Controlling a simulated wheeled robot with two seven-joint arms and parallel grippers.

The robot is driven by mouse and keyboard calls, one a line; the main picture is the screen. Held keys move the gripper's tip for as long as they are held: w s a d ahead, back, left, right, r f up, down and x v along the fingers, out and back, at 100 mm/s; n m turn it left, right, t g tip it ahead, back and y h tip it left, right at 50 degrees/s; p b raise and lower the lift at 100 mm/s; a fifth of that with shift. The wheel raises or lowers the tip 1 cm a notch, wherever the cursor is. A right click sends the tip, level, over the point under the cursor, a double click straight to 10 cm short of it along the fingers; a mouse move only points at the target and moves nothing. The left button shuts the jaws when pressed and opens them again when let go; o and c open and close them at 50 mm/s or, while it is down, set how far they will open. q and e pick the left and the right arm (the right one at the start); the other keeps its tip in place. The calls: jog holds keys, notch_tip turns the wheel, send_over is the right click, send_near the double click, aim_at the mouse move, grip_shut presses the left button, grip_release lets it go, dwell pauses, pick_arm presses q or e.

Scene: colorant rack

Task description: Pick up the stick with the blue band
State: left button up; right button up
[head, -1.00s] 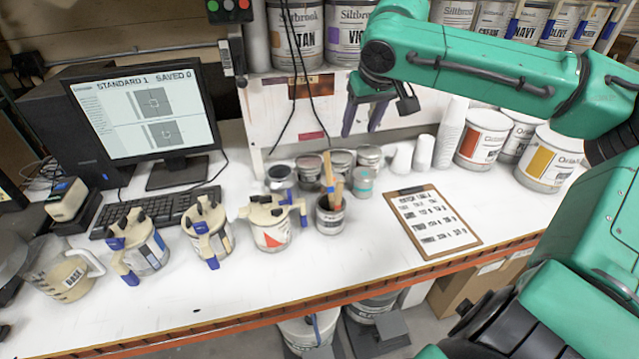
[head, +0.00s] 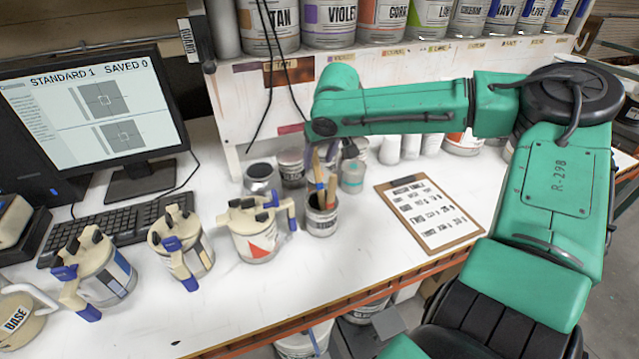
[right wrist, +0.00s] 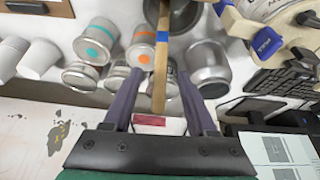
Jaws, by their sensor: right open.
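The stick with the blue band (right wrist: 162,60) is a flat wooden stick standing in a small cup, its blue band showing near the cup end in the right wrist view. The labelled metal cup (head: 321,222) stands on the white bench in the head view, with more than one stick leaning out. My right gripper (right wrist: 157,78) is open, with a dark finger on each side of the stick's outline and no visible contact. I cannot tell how deep the stick lies between them. In the head view my arm mostly hides this gripper. My left gripper is out of view.
Small cans, one with a teal label (head: 352,176), crowd behind the cup. A beige dispenser can (head: 255,238) stands close at its left. A clipboard (head: 428,213) lies to the right. A shelf of large paint cans is above. The front bench is mostly clear.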

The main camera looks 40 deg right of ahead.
aim_at(316, 164)
jog(key=x, duration=0.4)
jog(key=shift+w+p, duration=0.2)
jog(key=shift+p, duration=0.2)
jog(key=shift+s+r, duration=0.1)
grip_shut()
